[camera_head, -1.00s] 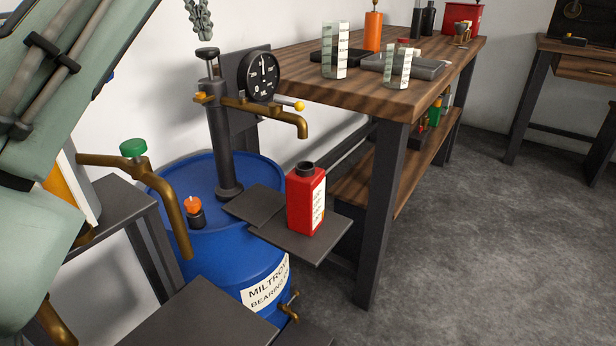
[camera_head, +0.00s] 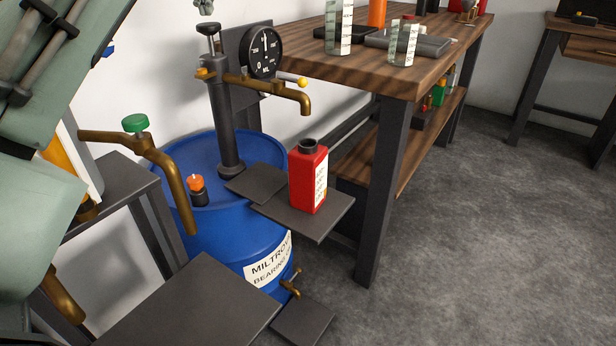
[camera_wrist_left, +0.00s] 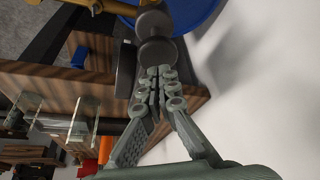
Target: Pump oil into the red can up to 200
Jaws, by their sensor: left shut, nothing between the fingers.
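The red can (camera_head: 308,182) stands upright with its dark neck open on a dark shelf plate (camera_head: 330,222). The pump's brass spout (camera_head: 295,96) hangs above the can, apart from it. The pump column (camera_head: 226,125) rises from the blue drum (camera_head: 178,160), with a dark plunger knob (camera_head: 208,28) on top. A round black gauge (camera_head: 264,52) is beside it; its scale is too small to read. My left gripper (camera_head: 204,5), mostly cut off by the top edge, is just above the knob. The left wrist view shows its fingers (camera_wrist_left: 157,75) shut and empty, close to the dark knob (camera_wrist_left: 155,50). My right gripper is not in view.
Another brass spout (camera_head: 175,170) with a green cap (camera_head: 135,122) is at left. A wooden bench (camera_head: 400,78) carries clear measuring vessels (camera_head: 404,45) and an orange bottle (camera_head: 377,12). A low dark surface (camera_head: 190,305) is in front of the drum. The floor at right is clear.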

